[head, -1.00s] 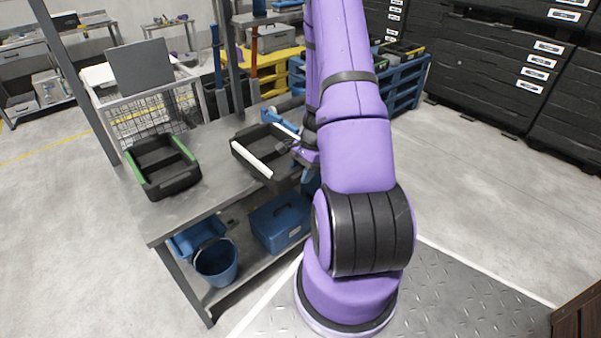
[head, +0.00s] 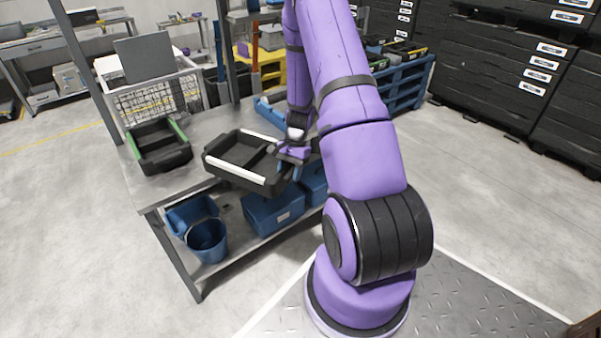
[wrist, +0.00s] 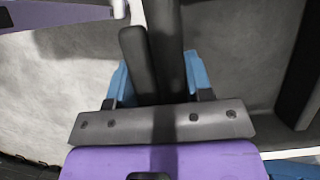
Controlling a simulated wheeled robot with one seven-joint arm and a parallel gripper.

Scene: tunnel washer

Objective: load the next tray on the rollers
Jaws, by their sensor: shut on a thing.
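A black tray (head: 222,147) with a white strip along its near edge is held over the front part of the grey workbench, overhanging the bench's front edge. My gripper (head: 291,154) is shut on the tray's right side. In the wrist view, the blue fingers of my gripper (wrist: 160,82) stand on both sides of the dark tray wall (wrist: 166,40). A second black tray (head: 160,166), with green side edges, sits on the left of the bench. I cannot make out the rollers in these views.
The grey workbench (head: 205,122) has blue bins (head: 272,212) and a blue bucket (head: 206,240) on its lower shelf. A wire basket (head: 160,98) stands behind it. Black labelled stacks (head: 500,75) stand at the right. The floor (head: 480,190) between is clear.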

